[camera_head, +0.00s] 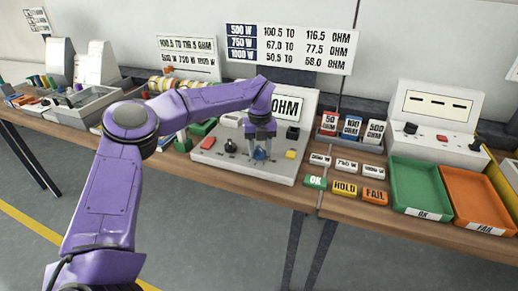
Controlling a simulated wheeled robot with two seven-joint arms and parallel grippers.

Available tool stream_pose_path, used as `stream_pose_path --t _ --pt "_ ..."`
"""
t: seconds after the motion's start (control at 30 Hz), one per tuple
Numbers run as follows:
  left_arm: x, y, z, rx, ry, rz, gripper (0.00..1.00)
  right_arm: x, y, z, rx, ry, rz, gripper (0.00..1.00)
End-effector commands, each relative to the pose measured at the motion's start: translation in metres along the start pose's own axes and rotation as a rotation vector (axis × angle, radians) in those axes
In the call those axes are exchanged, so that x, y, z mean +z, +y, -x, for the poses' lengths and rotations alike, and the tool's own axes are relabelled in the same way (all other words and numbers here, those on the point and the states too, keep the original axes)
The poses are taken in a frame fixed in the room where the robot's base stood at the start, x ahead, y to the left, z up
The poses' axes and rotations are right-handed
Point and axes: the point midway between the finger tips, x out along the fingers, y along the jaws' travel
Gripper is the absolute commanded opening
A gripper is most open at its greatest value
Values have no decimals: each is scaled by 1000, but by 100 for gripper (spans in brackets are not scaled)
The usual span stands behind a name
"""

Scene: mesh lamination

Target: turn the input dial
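The grey test unit (207,170) stands on the bench with a sign reading "OHM", partly hidden by my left arm. Its sloped panel carries a red button (208,142), a black knob (230,146), another dark knob (292,132) and a yellow button (290,154). My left gripper (261,152) points down over the panel, between the black knob and the yellow button. A small blue part (260,155) shows at its fingertips; whether the fingers grip it is too small to tell. No part is labelled as the input dial. My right gripper is not in view.
Right of the unit lie resistance blocks (352,127), wattage tags (346,165) and OK, HOLD and FAIL blocks (345,188). Beyond are a green tray (422,214), an orange tray (486,227) and a second grey unit (435,143). Boxes and parts crowd the bench's left.

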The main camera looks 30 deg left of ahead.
Motion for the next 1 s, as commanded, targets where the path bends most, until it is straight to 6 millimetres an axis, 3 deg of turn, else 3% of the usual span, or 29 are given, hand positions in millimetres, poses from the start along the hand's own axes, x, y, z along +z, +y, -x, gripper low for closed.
stream_pose_path --t 0.03,0.07,0.1,0.43,0.8,1.0 --pt "0 0 0 1 -1 0 57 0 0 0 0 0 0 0" --pt "0 0 0 1 -1 0 66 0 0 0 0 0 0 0" --pt "0 0 0 0 -1 0 69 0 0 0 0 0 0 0" --pt "0 0 6 -1 -2 0 69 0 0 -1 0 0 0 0" --pt "0 0 87 0 -4 1 69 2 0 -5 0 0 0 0" --pt "0 1 105 0 -1 0 69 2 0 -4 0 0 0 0"
